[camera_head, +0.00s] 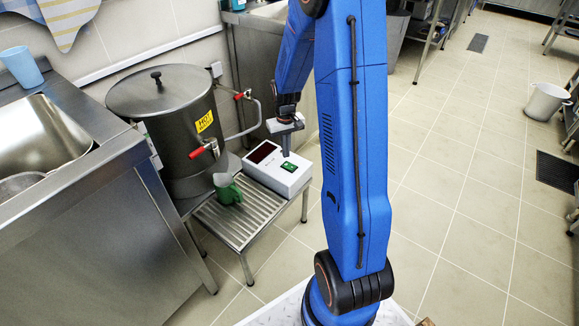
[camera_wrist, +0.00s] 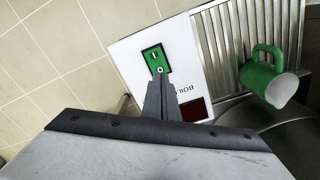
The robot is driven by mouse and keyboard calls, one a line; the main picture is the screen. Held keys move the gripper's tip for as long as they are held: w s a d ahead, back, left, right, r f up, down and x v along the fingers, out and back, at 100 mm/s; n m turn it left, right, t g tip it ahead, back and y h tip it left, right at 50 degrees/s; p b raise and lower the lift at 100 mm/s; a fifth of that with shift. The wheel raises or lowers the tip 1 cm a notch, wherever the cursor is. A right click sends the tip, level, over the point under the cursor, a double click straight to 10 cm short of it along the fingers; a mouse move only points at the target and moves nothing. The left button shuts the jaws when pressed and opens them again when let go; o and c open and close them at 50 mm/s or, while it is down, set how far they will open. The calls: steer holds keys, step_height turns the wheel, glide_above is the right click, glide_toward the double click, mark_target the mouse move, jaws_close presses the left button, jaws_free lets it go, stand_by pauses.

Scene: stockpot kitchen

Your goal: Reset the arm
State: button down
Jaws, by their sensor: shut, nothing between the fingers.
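My gripper (camera_head: 286,152) is shut and empty, pointing down just over the white control box in the head view. In the wrist view my gripper (camera_wrist: 160,76) shows its closed fingertips over the lower part of the green switch (camera_wrist: 151,56); I cannot tell whether they touch it. The white control box (camera_head: 277,181) has a dark red display and a green switch on top and stands on a low slatted metal stand. My blue arm reaches over from the right.
A large lidded steel pot (camera_head: 165,92) with a yellow "HOT" label and red-handled taps stands behind the slatted stand (camera_head: 228,223). A green mug (camera_head: 228,190) sits on the stand, left of the box. A steel sink counter (camera_head: 75,190) is at left. Open tiled floor lies right.

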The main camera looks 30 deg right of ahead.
steer(key=shift+r, duration=1.4)
